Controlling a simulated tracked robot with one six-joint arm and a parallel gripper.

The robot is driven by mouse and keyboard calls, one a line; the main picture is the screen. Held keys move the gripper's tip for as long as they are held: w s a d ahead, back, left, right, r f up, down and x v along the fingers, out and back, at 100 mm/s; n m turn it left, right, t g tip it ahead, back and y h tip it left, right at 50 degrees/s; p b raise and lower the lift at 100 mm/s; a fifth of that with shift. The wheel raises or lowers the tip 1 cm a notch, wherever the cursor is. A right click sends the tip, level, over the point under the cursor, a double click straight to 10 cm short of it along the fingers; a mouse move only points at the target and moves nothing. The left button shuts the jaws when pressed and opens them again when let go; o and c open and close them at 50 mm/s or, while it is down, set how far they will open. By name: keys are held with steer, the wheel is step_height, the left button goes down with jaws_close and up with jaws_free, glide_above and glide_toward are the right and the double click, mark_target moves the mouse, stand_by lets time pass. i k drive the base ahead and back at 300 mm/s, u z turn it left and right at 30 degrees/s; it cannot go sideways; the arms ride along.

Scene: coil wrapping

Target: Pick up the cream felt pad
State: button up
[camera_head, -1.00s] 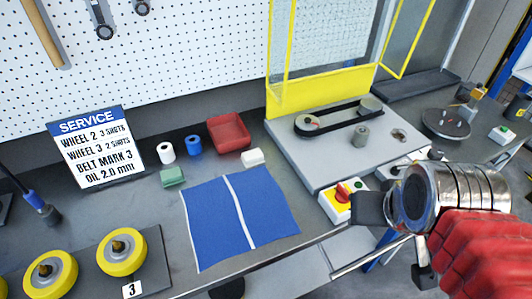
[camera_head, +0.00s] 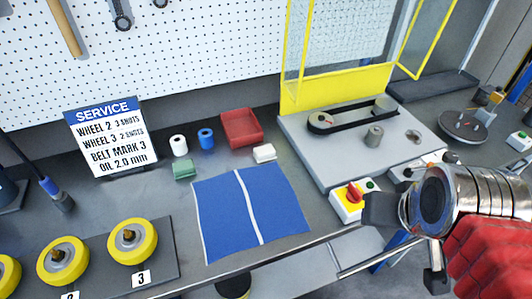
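The cream felt pad (camera_head: 264,153) is a small pale block. It lies on the grey bench just behind the blue cloth (camera_head: 278,205) and in front of the red tray. My gripper (camera_head: 408,246) is at the right, over the bench's front edge, well to the right of the pad and nearer to me. Its dark fingers stand apart with nothing visible between them, so it looks open and empty.
A green block (camera_head: 185,170), a white roll (camera_head: 179,145), a blue roll (camera_head: 206,138) and a red tray (camera_head: 241,128) are near the pad. A belt machine (camera_head: 335,150) with a yellow guard stands to the right. Yellow wheels (camera_head: 132,241) sit at front left.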

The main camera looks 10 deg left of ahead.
mark_target(262, 154)
steer(key=z, duration=0.75)
steer(key=k, duration=0.9)
steer(key=u, duration=1.35)
steer(key=i, duration=0.9)
